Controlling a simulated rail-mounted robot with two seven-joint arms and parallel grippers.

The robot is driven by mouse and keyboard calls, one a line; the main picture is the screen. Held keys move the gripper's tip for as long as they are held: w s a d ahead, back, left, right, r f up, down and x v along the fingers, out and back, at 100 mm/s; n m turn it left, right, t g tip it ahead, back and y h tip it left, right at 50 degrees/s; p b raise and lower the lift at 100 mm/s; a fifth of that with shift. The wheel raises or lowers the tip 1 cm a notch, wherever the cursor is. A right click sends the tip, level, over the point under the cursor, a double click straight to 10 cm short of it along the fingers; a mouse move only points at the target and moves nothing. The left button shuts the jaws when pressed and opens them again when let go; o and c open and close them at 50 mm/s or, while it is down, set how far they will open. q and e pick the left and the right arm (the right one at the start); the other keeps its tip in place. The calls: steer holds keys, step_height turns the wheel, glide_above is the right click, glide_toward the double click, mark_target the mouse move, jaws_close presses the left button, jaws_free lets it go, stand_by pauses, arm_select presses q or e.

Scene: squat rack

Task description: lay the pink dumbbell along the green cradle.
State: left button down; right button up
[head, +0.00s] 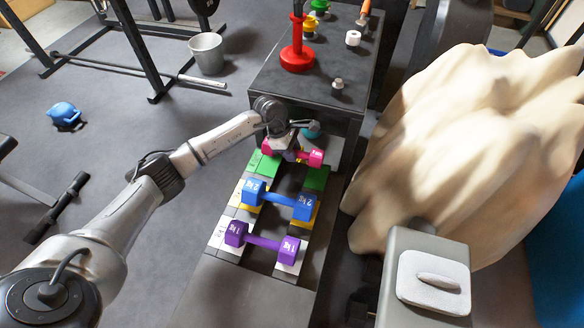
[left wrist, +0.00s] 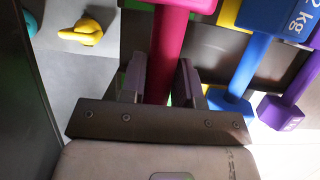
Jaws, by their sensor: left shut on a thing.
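The pink dumbbell (head: 315,158) is at the far end of the rack, crosswise like the others. My left gripper (head: 291,153) is shut on its handle, and the gripper and wrist hide part of it. In the left wrist view the pink handle (left wrist: 169,55) runs between the two fingers (left wrist: 160,80). The green cradle shows as a right block (head: 316,179) and a left block (head: 268,167), just nearer than the dumbbell. I cannot tell whether the dumbbell touches the rack. My right gripper is not in view.
The blue dumbbell (head: 277,199) and purple dumbbell (head: 262,243) lie nearer on the rack. A dark box (head: 290,75) behind holds a red kettlebell-like piece (head: 298,57) and small items. A large beige lumpy form (head: 480,150) stands close on the right.

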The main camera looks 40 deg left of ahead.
arm_select(q)
steer(key=shift+f+b, duration=1.55)
steer(key=shift+f, duration=1.9)
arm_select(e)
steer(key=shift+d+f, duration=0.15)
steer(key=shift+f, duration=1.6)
arm_select(q)
steer(key=shift+w, duration=0.1)
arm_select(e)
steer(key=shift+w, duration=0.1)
arm_select(q)
steer(key=c, duration=0.8)
jaws_free()
steer(key=shift+f, duration=0.1)
steer(key=shift+c, duration=0.2)
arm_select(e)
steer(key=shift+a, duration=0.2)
